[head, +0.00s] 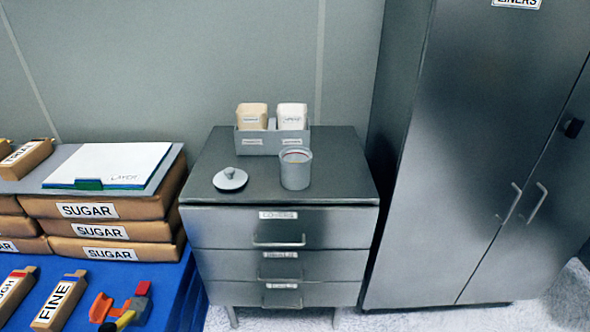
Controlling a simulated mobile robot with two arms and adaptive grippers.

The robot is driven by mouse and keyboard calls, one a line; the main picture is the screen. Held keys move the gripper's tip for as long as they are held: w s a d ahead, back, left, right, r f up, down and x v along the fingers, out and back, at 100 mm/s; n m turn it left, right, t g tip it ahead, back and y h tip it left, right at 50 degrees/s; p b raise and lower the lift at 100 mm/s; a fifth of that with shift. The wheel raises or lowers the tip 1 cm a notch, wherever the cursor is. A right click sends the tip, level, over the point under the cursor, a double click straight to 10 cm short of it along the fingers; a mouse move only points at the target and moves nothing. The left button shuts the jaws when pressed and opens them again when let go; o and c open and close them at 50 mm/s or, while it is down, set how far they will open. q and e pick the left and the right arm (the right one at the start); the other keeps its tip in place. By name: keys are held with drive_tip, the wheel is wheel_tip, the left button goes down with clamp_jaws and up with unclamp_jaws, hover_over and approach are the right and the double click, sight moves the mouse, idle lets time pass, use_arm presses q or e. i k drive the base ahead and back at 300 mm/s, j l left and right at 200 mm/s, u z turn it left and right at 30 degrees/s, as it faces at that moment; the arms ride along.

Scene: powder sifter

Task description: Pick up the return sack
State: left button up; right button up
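No sack with a readable "return" label shows in the head view. A brown paper sack (252,116) and a white sack (292,116) stand upright side by side in a grey divided bin (263,144) on the metal drawer cabinet. Their labels are too small to read. Large brown sacks marked SUGAR (100,207) lie stacked at the left. Neither of my grippers is in view.
A grey canister (296,171) and a separate knobbed lid (230,179) stand on the drawer cabinet (335,165). A tall closed metal cupboard (470,150) stands at right. Labelled boxes (58,300) and an orange-and-grey tool (122,308) lie on the blue surface (165,285).

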sight(290, 116)
drive_tip(key=i+l+u, duration=0.1)
drive_tip(key=l, duration=0.25)
drive_tip(key=i+l, duration=0.2)
drive_tip(key=l, duration=0.15)
drive_tip(key=i+l+u, duration=0.15)
drive_tip(key=l, duration=0.2)
drive_tip(key=i+l+u, duration=0.1)
drive_tip(key=l, duration=0.25)
drive_tip(key=i+l, duration=0.2)
drive_tip(key=l, duration=0.2)
drive_tip(key=u, duration=0.05)
